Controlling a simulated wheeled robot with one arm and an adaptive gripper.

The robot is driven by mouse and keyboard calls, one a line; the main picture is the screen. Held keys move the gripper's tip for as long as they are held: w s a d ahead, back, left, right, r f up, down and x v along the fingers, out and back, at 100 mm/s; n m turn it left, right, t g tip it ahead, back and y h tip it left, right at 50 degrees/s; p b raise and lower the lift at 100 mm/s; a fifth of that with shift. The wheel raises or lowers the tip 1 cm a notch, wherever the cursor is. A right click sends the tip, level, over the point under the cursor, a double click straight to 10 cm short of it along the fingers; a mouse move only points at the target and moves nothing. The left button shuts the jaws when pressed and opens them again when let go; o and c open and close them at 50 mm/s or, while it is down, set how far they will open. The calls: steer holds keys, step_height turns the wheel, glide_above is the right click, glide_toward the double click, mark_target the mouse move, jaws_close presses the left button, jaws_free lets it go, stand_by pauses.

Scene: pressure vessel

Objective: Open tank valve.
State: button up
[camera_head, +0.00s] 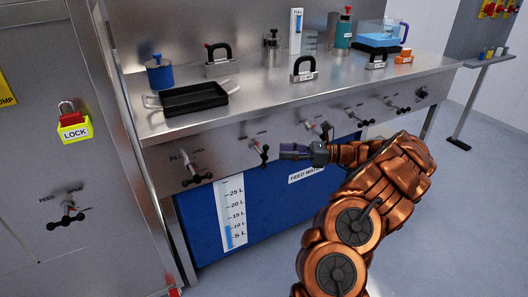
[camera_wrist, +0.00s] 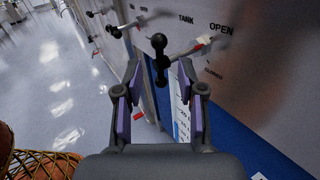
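In the wrist view, a valve with a black ball-ended handle (camera_wrist: 159,48) stands out from the steel panel on a silver stem. The words TANK and OPEN are printed beside it, with a small red mark at the stem. The handle appears upright, beyond and between my fingertips. In the head view, this seems to be the valve (camera_head: 260,153) just left of my gripper (camera_head: 290,151). My gripper also shows in the wrist view (camera_wrist: 158,78), its two purple-padded fingers spread and empty. I cannot tell the exact gap to the handle.
Several similar valves line the front panel, including one marked FILL (camera_head: 193,173) to the left. A blue tank (camera_head: 275,215) with a litre scale sits below. A cabinet (camera_head: 75,150) with a red lock stands left. The steel counter (camera_head: 265,90) holds a black tray (camera_head: 193,98).

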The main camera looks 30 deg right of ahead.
mark_target(265, 151)
steer(key=b+x, duration=0.1)
steer(key=x, duration=0.6)
steer(key=shift+s, duration=0.1)
steer(key=shift+c, duration=0.2)
jaws_close()
